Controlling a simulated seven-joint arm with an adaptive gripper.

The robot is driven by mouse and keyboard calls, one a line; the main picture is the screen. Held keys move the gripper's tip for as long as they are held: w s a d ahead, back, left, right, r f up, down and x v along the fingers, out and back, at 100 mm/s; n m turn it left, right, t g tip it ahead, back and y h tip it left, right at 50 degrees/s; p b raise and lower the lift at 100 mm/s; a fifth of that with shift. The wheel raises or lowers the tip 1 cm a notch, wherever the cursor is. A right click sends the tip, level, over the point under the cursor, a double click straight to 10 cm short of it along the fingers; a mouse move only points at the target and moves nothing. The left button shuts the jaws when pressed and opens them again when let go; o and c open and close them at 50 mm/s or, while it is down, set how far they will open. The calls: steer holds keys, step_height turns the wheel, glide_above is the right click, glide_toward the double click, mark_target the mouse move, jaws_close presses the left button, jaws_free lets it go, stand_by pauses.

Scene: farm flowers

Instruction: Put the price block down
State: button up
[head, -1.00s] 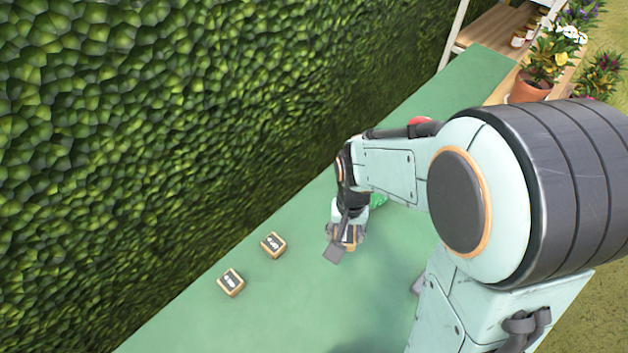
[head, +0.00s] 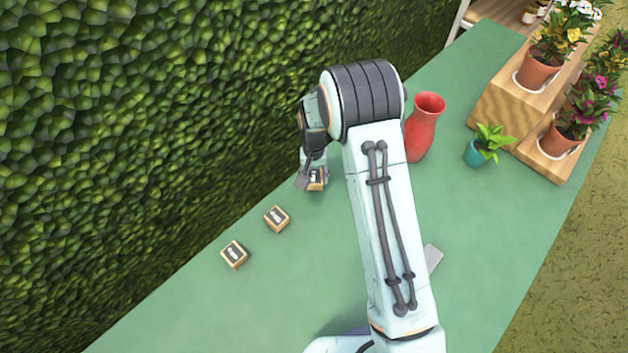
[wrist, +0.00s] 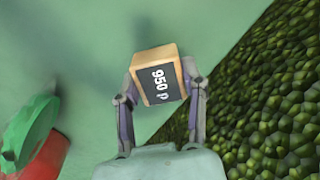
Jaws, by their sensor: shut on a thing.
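The price block (wrist: 158,82) is a small wooden block with a black face reading "950 p" in the wrist view. My gripper (wrist: 160,88) is shut on it, one finger on each side. In the head view the block (head: 317,179) shows at my gripper (head: 312,180), near the hedge side of the green table (head: 300,270). I cannot tell whether its underside touches the table.
Two similar blocks, one nearer (head: 234,254) and one farther (head: 276,218), rest on the table to the lower left. A red vase (head: 424,125), a small teal pot (head: 475,153) and wooden plant stands (head: 507,105) are to the right. A hedge wall (head: 150,110) borders the left.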

steer(key=shift+f, duration=1.25)
steer(key=shift+f, duration=0.1)
steer(key=o, duration=0.9)
